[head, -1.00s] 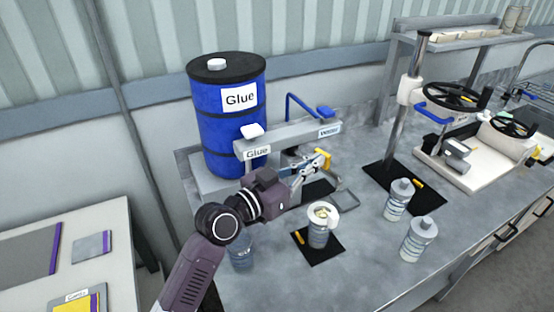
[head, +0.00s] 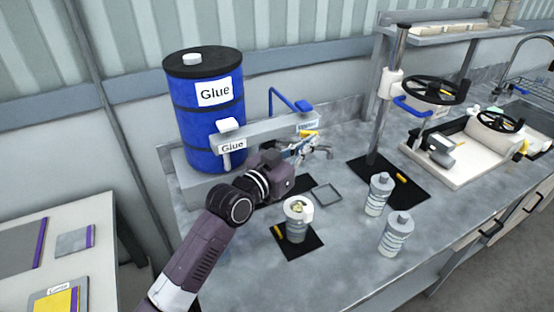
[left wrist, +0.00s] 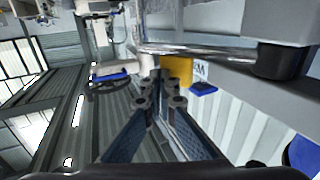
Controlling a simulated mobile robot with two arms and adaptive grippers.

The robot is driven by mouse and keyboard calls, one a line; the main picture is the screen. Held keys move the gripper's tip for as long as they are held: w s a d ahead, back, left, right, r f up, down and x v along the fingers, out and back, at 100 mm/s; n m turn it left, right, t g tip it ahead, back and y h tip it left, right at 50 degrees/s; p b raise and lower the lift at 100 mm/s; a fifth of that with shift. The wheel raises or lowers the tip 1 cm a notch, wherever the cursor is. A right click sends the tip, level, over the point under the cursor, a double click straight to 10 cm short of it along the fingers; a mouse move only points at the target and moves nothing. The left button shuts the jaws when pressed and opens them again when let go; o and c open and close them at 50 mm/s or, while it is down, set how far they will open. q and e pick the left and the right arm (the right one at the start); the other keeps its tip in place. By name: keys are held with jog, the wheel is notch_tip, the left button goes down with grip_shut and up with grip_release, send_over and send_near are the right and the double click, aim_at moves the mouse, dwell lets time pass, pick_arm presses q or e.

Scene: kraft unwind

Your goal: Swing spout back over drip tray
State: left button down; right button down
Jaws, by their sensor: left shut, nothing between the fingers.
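The glue dispenser's grey arm (head: 265,130) reaches right from beside the blue glue drum (head: 212,125). A metal spout (head: 324,152) shows near its right end, beside a yellow piece (head: 309,133). In the left wrist view a shiny metal tube (left wrist: 200,52) crosses above the fingertips, with the yellow piece (left wrist: 176,70) just beyond them. My left gripper (head: 308,147) is shut and empty close to these; I cannot tell whether it touches. A square grey frame (head: 339,200), seemingly the drip tray, lies on the bench in front of the spout. My right gripper is not in view.
An open white cup (head: 298,228) stands on a black mat (head: 290,252) in front of my arm. Two capped bottles (head: 379,195) (head: 396,235) stand to the right. A post and a handwheel press (head: 436,90) are farther right. The bench front is clear.

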pick_arm(q)
jog(key=shift+w+d+b, duration=0.25)
jog(key=shift+w+b, duration=0.2)
jog(key=shift+w, duration=0.6)
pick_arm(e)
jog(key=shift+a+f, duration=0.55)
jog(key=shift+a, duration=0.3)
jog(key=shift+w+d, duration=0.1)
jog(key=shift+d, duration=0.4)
